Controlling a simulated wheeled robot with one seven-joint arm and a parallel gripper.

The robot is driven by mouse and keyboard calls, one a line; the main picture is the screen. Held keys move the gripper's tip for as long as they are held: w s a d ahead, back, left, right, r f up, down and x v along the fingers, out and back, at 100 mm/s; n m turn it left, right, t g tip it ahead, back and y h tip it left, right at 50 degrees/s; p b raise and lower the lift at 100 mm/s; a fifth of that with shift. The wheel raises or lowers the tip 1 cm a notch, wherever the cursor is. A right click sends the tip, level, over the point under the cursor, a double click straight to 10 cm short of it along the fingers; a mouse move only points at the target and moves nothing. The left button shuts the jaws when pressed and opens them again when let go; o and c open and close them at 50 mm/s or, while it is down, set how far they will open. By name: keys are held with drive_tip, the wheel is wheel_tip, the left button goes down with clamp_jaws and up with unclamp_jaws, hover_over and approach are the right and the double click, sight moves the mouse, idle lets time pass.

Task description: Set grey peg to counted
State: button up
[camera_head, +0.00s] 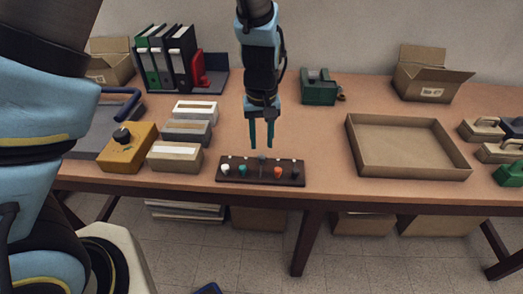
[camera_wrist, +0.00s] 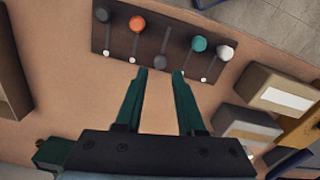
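A dark board (camera_head: 250,178) lies near the front edge of the table and carries a row of coloured pegs. A white peg (camera_head: 225,168), a teal peg (camera_head: 243,170), an orange peg (camera_head: 278,172) and a dark peg (camera_head: 295,174) are along its near side. A small greyish spot at the middle slot, towards the back, may be the grey peg; I cannot tell surely. My gripper (camera_head: 262,147) points down just above the back edge of the board. In the wrist view, its two fingers (camera_wrist: 160,71) are apart with nothing between them, by the board's edge (camera_wrist: 118,48).
Left of the board are a yellow box (camera_head: 128,150) with a black knob and several label-fronted boxes (camera_head: 175,158). A shallow cardboard tray (camera_head: 410,170) is on the right. Binders (camera_head: 165,62) and a green device (camera_head: 319,90) stand behind.

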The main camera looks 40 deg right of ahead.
sight(261, 156)
wheel_tip(261, 156, up, 6)
drive_tip(key=shift+r+b, duration=0.15)
drive_tip(key=shift+b, duration=0.25)
idle(0.3)
drive_tip(key=w+a+r+n, duration=0.1)
drive_tip(key=w+a, duration=0.3)
drive_tip(key=a, duration=0.5)
drive_tip(key=w+a+r+n, duration=0.1)
drive_tip(key=w+a, duration=0.3)
drive_tip(key=a, duration=0.5)
drive_tip(key=w+a+r+n, duration=0.15)
drive_tip(key=w+a, duration=0.25)
drive_tip(key=a, duration=0.5)
drive_tip(key=s+a+t, duration=0.1)
drive_tip(key=s+a, duration=0.1)
drive_tip(key=a, duration=0.8)
drive_tip(key=shift+a+r+n+t, duration=0.25)
drive_tip(key=shift+r+n+t, duration=0.05)
drive_tip(key=shift+r+n, duration=0.15)
